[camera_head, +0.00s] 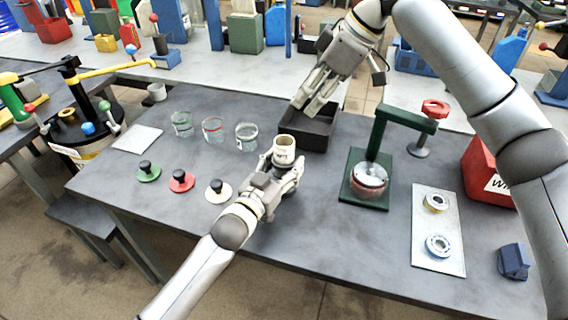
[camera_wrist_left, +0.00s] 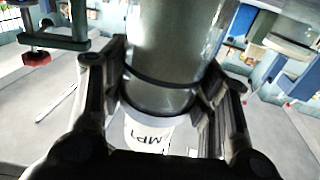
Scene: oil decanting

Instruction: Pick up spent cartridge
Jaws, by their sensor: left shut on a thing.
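My left gripper (camera_head: 284,168) is shut on a pale cylindrical container (camera_head: 284,146) and holds it upright over the table. Two ring-shaped parts, one yellow-edged (camera_head: 437,203) and one blue-edged (camera_head: 438,245), lie on a pale mat (camera_head: 425,266). I cannot tell which thing is the spent cartridge.
A green stand (camera_head: 366,200) holds a round red-ringed part (camera_head: 371,176). Several glass beakers (camera_head: 213,129) and knobbed lids (camera_head: 181,181) stand left of my left gripper. A red box (camera_head: 490,170) and a blue block (camera_head: 513,261) stand at the right. The front middle table is clear.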

